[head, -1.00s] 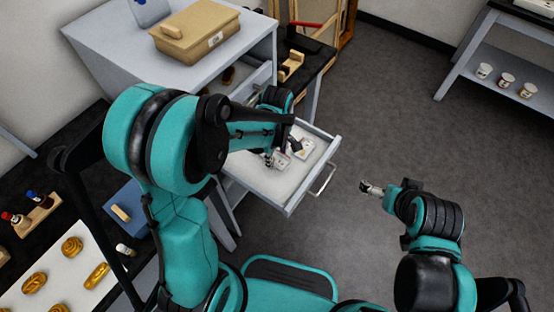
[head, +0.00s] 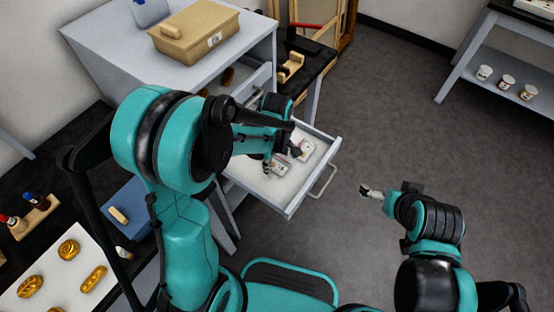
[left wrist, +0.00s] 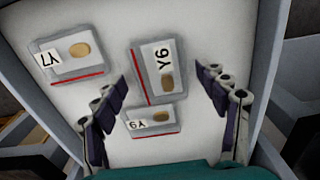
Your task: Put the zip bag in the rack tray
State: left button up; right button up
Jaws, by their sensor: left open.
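Three flat clear bags with red seal strips lie in the open drawer. In the left wrist view one zip bag (left wrist: 158,72) is in the middle, another zip bag (left wrist: 152,121) lies just below it, and a third zip bag (left wrist: 72,55) lies at upper left, labelled Y7. Each holds a tan oval piece. My left gripper (left wrist: 161,80) is open and empty, its fingers on either side of the middle bag. In the head view my left gripper (head: 281,160) is over the drawer, partly hiding the bags. My right gripper (head: 368,191) hangs over the floor. I cannot identify the rack tray.
The drawer (head: 284,207) is pulled out from a grey cabinet (head: 225,75) with a cardboard box (head: 195,38) on top. A bench at left holds a blue box (head: 128,205), a bottle rack (head: 34,218) and gold pieces. A shelf (head: 505,75) with cups stands at right.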

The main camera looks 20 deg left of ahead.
aim_at(277, 163)
pick_arm(q)
notch_tip(277, 163, up, 12)
jog(key=p, duration=0.4)
jog(key=s+a+r+m+t, duration=0.4)
jog(key=s+r+m+t, duration=0.3)
jog(key=s+m, duration=0.4)
jog(key=r+m, duration=0.1)
jog(key=m, duration=0.2)
jog(key=shift+s+a, duration=0.15)
jog(key=shift+f, duration=0.1)
dwell(0.4)
